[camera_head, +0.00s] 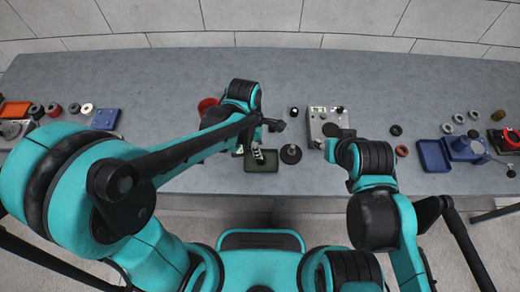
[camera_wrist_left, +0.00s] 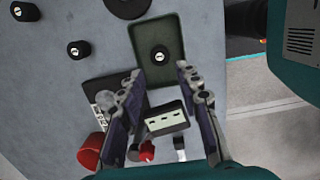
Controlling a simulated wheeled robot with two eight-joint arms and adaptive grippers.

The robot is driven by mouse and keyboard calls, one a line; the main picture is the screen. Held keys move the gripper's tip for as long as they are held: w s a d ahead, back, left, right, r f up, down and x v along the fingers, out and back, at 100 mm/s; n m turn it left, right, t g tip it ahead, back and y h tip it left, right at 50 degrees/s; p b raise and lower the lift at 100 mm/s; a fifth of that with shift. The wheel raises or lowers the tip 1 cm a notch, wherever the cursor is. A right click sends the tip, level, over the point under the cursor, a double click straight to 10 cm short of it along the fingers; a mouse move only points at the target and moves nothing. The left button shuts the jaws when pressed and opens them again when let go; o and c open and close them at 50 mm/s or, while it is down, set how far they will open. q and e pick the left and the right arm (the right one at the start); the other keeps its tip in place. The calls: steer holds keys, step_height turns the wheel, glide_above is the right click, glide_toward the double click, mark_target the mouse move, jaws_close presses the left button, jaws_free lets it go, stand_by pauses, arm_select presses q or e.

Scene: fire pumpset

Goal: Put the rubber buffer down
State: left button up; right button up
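A dark green tray (camera_head: 262,166) lies near the bench's front edge. In the left wrist view, a small round black piece with a silver centre, which looks like the rubber buffer (camera_wrist_left: 161,55), is in the green tray (camera_wrist_left: 148,26). My left gripper (camera_wrist_left: 160,68) is open; its two fingers stand well apart, with the black piece beyond the tips and no grip on it. In the head view my left gripper (camera_head: 257,154) is over the tray's back-left part and partly hides it. My right gripper (camera_head: 328,150) is near a grey metal block; its fingers are too small to judge.
A black disc with a post (camera_head: 291,154) stands right of the tray. A small black round piece (camera_head: 294,112) lies behind it. The grey metal block (camera_head: 326,118) is further right. A red object (camera_head: 207,105) sits behind my left arm. Blue trays (camera_head: 105,119) (camera_head: 432,156) are at both sides.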

arm_select(q)
steer(key=s+a+r+m+t, duration=0.2)
steer(key=a+r+m+t, duration=0.1)
steer(key=a+r+m, duration=0.3)
steer(key=s+a+r+m+t+y, duration=0.1)
steer(key=s+a+r+m+t, duration=0.2)
steer(key=a+r+m, duration=0.3)
steer(key=a+m+t+p, duration=0.1)
steer(key=a+m, duration=0.3)
steer(key=m, duration=0.2)
steer(key=shift+a+r, duration=0.15)
steer(key=shift+r, duration=0.15)
steer(key=shift+s+f, duration=0.1)
steer(key=shift+f, duration=0.1)
stand_by(0.4)
